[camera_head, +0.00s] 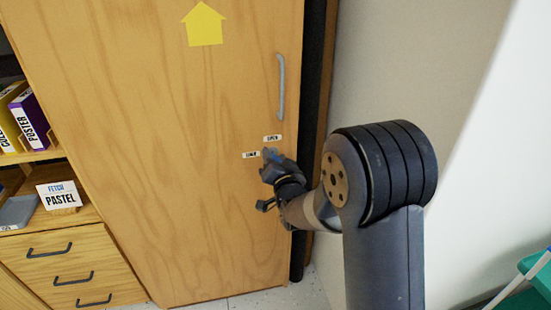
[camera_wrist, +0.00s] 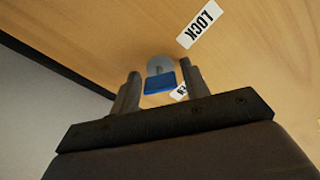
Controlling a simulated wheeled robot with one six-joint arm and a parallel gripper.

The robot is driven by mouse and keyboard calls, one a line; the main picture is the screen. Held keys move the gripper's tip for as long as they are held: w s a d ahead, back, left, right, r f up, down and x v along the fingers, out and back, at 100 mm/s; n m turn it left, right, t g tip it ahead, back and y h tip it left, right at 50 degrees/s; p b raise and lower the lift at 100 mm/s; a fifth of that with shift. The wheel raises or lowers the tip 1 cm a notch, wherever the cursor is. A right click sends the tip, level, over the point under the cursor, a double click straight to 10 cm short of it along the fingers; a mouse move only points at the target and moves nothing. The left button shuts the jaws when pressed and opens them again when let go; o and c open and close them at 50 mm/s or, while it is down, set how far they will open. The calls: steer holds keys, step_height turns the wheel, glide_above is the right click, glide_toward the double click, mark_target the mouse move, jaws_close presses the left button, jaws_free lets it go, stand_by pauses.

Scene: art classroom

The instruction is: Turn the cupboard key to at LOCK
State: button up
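The wooden cupboard door (camera_head: 200,190) has a round grey lock plate (camera_wrist: 160,64) with a blue key (camera_wrist: 160,83) in it. A white LOCK label (camera_wrist: 199,24) sits to the upper right of the plate in the wrist view, upside down. In the head view the LOCK label (camera_head: 251,155) is left of the lock and the OPEN label (camera_head: 273,138) above it. My gripper (camera_wrist: 160,72) is at the lock, one finger on each side of the key, with small gaps showing. The right finger partly hides the OPEN label (camera_wrist: 180,92). Which label the key points to is unclear.
A grey door handle (camera_head: 281,88) is above the lock, and a yellow paper arrow (camera_head: 204,25) is higher up. Wooden drawers (camera_head: 75,270) and a shelf with boxes stand to the left. A pale wall (camera_head: 400,60) is right of the cupboard.

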steer(key=c, duration=0.7)
steer(key=shift+c, duration=0.2)
steer(key=shift+f+b, duration=0.1)
steer(key=shift+b, duration=0.2)
steer(key=n+b, duration=0.2)
steer(key=b, duration=0.1)
steer(key=shift+f, duration=0.15)
steer(key=n+b, duration=0.4)
steer(key=shift+n, duration=0.4)
steer(key=shift+r, duration=0.25)
steer(key=o, duration=1)
steer(key=shift+s, duration=0.1)
